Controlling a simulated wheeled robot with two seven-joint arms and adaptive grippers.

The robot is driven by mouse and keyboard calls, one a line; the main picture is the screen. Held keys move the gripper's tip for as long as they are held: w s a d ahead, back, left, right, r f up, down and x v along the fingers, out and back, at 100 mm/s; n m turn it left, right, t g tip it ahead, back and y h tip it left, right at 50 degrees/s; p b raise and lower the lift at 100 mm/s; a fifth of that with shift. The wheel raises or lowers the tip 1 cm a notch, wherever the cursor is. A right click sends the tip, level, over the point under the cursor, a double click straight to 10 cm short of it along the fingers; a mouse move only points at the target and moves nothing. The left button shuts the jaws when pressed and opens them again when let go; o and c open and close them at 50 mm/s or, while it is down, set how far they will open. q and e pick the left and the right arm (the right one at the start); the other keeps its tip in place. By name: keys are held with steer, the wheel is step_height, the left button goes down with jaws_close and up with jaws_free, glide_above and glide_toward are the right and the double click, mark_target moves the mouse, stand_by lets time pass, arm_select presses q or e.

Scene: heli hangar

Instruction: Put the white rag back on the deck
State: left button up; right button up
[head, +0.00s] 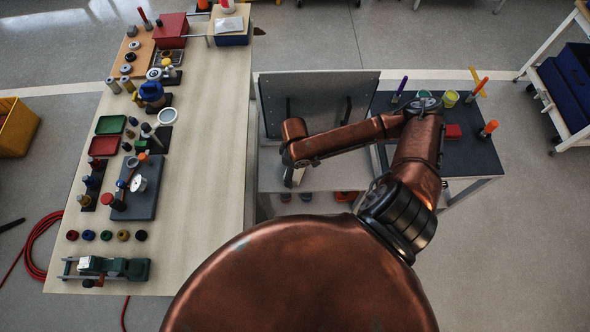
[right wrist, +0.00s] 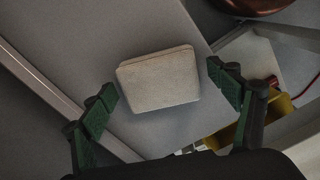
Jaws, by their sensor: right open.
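The white rag (right wrist: 158,80) shows in the right wrist view as a thick, folded, off-white pad lying on a flat grey surface (right wrist: 190,28). My right gripper (right wrist: 162,84) is open, with one green-padded finger on each side of the rag and visible gaps between. In the head view my right arm reaches left over a grey deck (head: 345,172) beside the long bench. My wrist hides most of the gripper there. A small pale patch shows under the wrist; I cannot tell whether it is the rag. My left gripper is not in view.
The long bench (head: 205,215) at left holds many tools and parts along its left side; its right strip is clear. An upright grey panel (head: 300,100) stands behind the deck. A dark table (head: 470,150) with upright coloured items stands at right.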

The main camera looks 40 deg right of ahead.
mark_target(295, 171)
step_height(295, 171, up, 12)
steer(key=p, duration=0.3)
stand_by(0.7)
